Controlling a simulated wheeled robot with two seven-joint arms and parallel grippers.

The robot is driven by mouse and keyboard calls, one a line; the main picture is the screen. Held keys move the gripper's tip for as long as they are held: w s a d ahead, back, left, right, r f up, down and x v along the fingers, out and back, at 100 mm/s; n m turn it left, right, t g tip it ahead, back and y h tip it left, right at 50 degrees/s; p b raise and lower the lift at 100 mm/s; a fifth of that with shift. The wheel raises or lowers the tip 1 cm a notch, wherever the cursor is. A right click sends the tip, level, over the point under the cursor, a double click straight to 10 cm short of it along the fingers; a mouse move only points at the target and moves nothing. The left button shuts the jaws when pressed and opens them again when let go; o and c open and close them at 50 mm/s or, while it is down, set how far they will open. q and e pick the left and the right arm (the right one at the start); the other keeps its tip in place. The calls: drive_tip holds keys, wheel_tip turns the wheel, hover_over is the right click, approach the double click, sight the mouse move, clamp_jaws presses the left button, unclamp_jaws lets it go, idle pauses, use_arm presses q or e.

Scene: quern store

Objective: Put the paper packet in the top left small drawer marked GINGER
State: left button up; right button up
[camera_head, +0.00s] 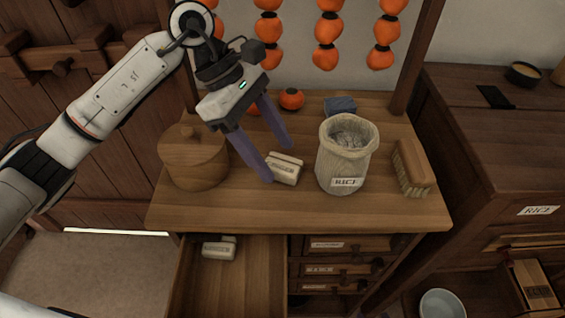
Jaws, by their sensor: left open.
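A pale paper packet (287,171) with a small label lies on the wooden table top, between the lidded wooden tub and the rice sack. My left gripper (279,162) is open, its two purple fingers reaching down beside the packet. The nearer fingertip overlaps the packet's left edge in the picture; I cannot tell whether they touch. A wide drawer (255,275) stands open below the table at the left. Another pale labelled packet (219,249) lies at its back. Small labelled drawers (325,269) sit right of it; their lettering is too small to read surely. My right gripper is not in view.
A round lidded wooden tub (192,160), a sack marked RICE (346,155), a brush (412,167), a blue-grey cloth-like item (340,105) and an orange fruit (291,99) stand on the table. Orange strings (327,30) hang behind. A dark cabinet (490,150) stands right.

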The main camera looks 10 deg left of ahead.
use_arm(q)
drive_tip(key=shift+x, duration=1.1)
drive_tip(key=shift+r, duration=0.1)
drive_tip(key=c, duration=1.2)
